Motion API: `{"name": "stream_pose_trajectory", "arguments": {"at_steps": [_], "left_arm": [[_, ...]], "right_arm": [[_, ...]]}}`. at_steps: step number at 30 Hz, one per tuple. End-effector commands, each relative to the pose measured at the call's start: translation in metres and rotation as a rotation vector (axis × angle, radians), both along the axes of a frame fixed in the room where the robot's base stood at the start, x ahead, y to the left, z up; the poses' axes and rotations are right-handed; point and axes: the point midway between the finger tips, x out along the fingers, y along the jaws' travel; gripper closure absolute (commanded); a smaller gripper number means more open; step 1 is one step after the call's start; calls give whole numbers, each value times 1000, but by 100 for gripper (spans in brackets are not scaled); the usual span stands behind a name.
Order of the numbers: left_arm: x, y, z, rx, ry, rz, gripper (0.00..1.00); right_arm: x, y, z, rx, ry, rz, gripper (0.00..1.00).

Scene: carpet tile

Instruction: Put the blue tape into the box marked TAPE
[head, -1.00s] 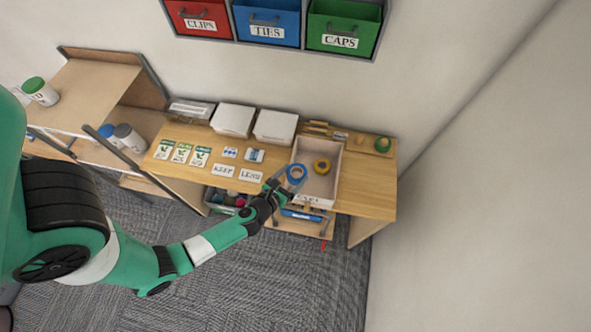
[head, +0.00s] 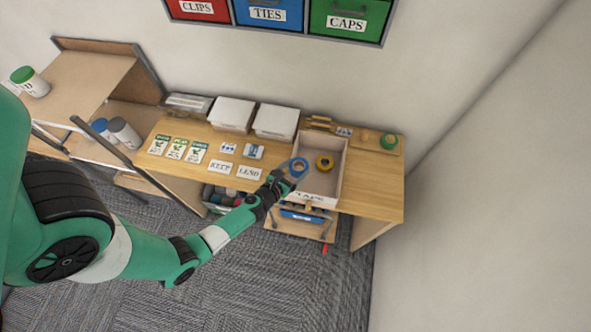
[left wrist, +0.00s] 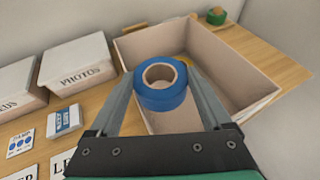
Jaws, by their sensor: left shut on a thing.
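The blue tape (head: 299,167) is a roll held in my left gripper (head: 290,178). In the left wrist view the blue tape (left wrist: 161,85) sits between the two fingers, which are shut on it. The open box marked TAPE (head: 337,180) stands on the desk; its front label is partly cut off by the view angle. The held roll is at the box's left side, over its opening in the wrist view. A yellow tape roll (head: 324,163) lies inside the box; the blue roll mostly hides it in the wrist view. My right gripper is not in view.
A green tape roll (head: 389,142) sits at the desk's back right. White lidded boxes (head: 276,121) stand along the back. Cards and KEEP (head: 220,167) and LEND (head: 249,172) labels lie left of the box. Wall bins (head: 268,14) hang above.

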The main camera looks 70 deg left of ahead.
Motion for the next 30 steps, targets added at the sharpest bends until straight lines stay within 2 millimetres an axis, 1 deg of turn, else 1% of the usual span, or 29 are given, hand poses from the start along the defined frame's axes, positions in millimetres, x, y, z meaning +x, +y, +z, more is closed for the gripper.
{"name": "stream_pose_trajectory", "arguments": {"at_steps": [5,6,8,14,18,20,23,27,30], "left_arm": [[0,0,-6,0,0,0,74],[0,0,-4,0,0,0,10],[0,0,-4,0,0,0,0],[0,0,-4,0,0,0,0],[0,0,5,0,0,0,0],[-8,-6,5,-1,1,-1,0],[-24,-17,15,0,2,-3,0],[-52,-36,27,-2,2,-3,0],[-69,-48,35,0,1,-4,0]], "right_arm": [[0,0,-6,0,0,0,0],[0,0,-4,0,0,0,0],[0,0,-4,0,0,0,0],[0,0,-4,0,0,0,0],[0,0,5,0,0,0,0],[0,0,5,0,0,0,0],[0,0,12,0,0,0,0],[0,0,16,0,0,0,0],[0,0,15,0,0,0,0]]}}
